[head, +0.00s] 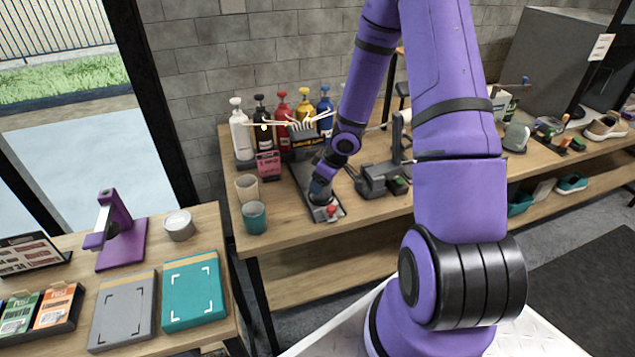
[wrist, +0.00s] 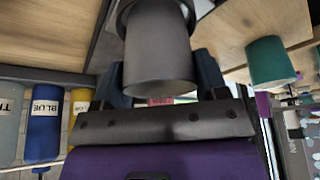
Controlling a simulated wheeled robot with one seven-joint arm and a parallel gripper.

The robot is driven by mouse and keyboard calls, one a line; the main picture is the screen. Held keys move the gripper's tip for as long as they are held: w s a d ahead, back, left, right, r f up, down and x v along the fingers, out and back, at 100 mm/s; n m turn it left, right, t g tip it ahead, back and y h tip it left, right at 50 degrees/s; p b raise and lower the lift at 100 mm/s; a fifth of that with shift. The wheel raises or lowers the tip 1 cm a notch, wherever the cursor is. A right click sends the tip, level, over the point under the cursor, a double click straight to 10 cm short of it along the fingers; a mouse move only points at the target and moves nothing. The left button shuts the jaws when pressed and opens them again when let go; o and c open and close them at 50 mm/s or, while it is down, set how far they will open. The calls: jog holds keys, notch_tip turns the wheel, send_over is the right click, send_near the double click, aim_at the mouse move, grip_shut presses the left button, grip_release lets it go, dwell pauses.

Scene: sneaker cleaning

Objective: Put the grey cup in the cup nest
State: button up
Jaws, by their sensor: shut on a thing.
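In the wrist view the grey cup (wrist: 160,50) is between the two dark fingers of my gripper (wrist: 161,82), which is shut on it. A dark round rim (wrist: 122,18) shows right behind the cup's far end and may be the cup nest. I cannot tell whether the cup is inside it or only in front of it. In the head view my gripper (head: 319,192) is low over a dark flat tray (head: 303,176) with a red knob near its front end. The cup is not clearly visible there, as the gripper covers it.
A beige cup (head: 246,187) and a teal cup (head: 254,217) stand at the table's left edge, left of my gripper. The teal cup also shows in the wrist view (wrist: 269,61). Several pump bottles (head: 283,112) stand behind. A grey machine (head: 378,178) stands close on the right.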

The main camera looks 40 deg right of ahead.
jog(key=shift+f, duration=0.1)
jog(key=o, duration=0.9)
jog(key=shift+v, duration=6.1)
jog(key=s+a+r+m+g+h, duration=0.1)
jog(key=s+a+r+m+h, duration=0.2)
jog(key=r, duration=0.5)
jog(key=s+a+r+g+h, duration=0.1)
jog(key=s+a+r+h, duration=0.25)
jog(key=s+r, duration=0.35)
jog(key=s+a+r+m+t+y, duration=0.2)
jog(key=s+a+r+t+y, duration=0.1)
jog(key=s+a+r, duration=0.6)
jog(key=s+r+y, duration=0.1)
jog(key=s+r, duration=0.2)
jog(key=r, duration=0.1)
jog(key=shift+s+m, duration=0.35)
jog(key=shift+m, duration=0.05)
